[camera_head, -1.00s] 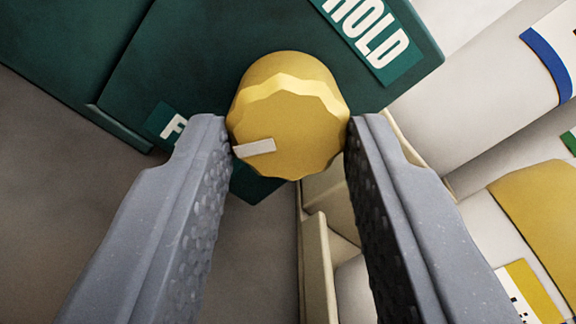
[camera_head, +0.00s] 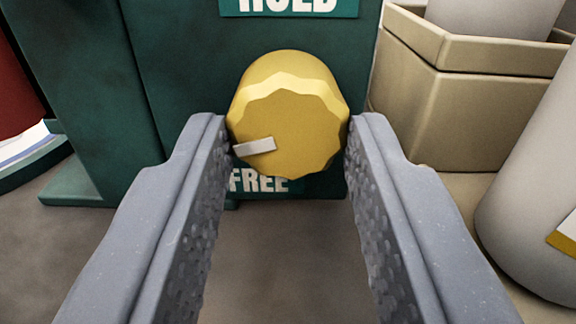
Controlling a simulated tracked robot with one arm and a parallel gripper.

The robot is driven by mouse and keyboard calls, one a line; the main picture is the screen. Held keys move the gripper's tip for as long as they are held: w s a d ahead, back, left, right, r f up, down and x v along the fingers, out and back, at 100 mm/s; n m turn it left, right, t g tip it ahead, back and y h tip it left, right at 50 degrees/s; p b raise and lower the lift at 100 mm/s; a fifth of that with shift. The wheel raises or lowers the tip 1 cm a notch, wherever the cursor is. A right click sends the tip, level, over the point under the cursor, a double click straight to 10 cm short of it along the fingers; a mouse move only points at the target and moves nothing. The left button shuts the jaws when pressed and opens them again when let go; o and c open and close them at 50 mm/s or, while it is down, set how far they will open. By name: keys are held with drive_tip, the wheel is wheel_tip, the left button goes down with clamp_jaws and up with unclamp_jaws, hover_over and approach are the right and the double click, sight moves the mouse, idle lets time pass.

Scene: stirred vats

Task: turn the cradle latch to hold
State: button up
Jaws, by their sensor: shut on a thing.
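The cradle latch is a yellow scalloped knob (camera_head: 290,125) on a dark green panel (camera_head: 175,70). Its white pointer mark (camera_head: 255,146) points left and slightly down, between the two labels. The HOLD label (camera_head: 290,6) is above the knob, cut off by the top edge of the view. The FREE label (camera_head: 260,181) is just below the knob, partly hidden. My gripper (camera_head: 288,125) is shut on the knob, with one finger against each side.
A tan box-like holder (camera_head: 455,110) with a pale cylinder (camera_head: 495,15) in it stands at the right. Another pale cylinder (camera_head: 530,200) is nearer at the lower right. Bare grey floor (camera_head: 285,260) lies below the panel.

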drive_tip(key=m, duration=0.3)
drive_tip(key=shift+a+f+m+b, duration=0.1)
drive_tip(key=shift+f+m+b, duration=0.15)
drive_tip(key=shift+m+b, duration=0.05)
drive_tip(key=shift+r+m+b, duration=0.1)
drive_tip(key=shift+m+b, duration=0.55)
drive_tip(key=shift+m, duration=1.65)
drive_tip(key=o, duration=1)
drive_tip(key=shift+c, duration=0.2)
drive_tip(key=shift+r, duration=0.1)
drive_tip(key=shift+s, duration=0.1)
drive_tip(key=s+p, duration=0.2)
drive_tip(key=s, duration=1.1)
drive_tip(key=shift+s+p, duration=0.3)
drive_tip(key=shift+p, duration=0.1)
